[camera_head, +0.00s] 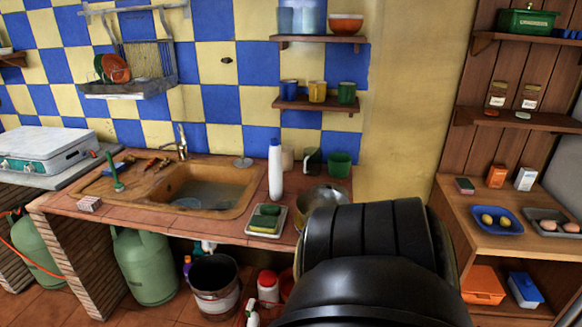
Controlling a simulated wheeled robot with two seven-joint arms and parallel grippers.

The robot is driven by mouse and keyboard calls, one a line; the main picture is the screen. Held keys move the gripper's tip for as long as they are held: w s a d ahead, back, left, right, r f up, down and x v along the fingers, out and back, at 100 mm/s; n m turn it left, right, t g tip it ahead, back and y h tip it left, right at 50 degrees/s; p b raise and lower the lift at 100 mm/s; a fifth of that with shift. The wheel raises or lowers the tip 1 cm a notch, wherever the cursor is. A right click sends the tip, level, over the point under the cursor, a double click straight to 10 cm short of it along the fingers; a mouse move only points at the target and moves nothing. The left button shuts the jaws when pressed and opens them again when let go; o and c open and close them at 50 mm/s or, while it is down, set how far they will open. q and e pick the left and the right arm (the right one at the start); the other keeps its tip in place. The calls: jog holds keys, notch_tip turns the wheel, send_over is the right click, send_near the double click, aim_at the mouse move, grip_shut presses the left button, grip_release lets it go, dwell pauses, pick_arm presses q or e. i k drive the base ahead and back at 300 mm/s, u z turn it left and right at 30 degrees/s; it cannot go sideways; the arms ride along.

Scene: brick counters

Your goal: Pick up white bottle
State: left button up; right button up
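A tall white bottle (275,175) with a blue cap stands upright on the brick counter (215,229), just right of the sink. A second, shorter white container (268,289) with a red top stands on the floor below the counter. A black link of my own arm fills the lower middle right and hides part of the counter's right end. Neither of my grippers shows.
A tray with green sponges (265,221) lies in front of the bottle. A metal pot (323,197), a green cup (340,165) and a dark mug stand to its right. The sink (205,193) is left. Shelves with mugs (317,92) hang above.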

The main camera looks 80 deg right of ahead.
aim_at(275, 162)
jog(key=z, duration=2.7)
jog(key=i, duration=0.15)
jog(key=u, duration=0.35)
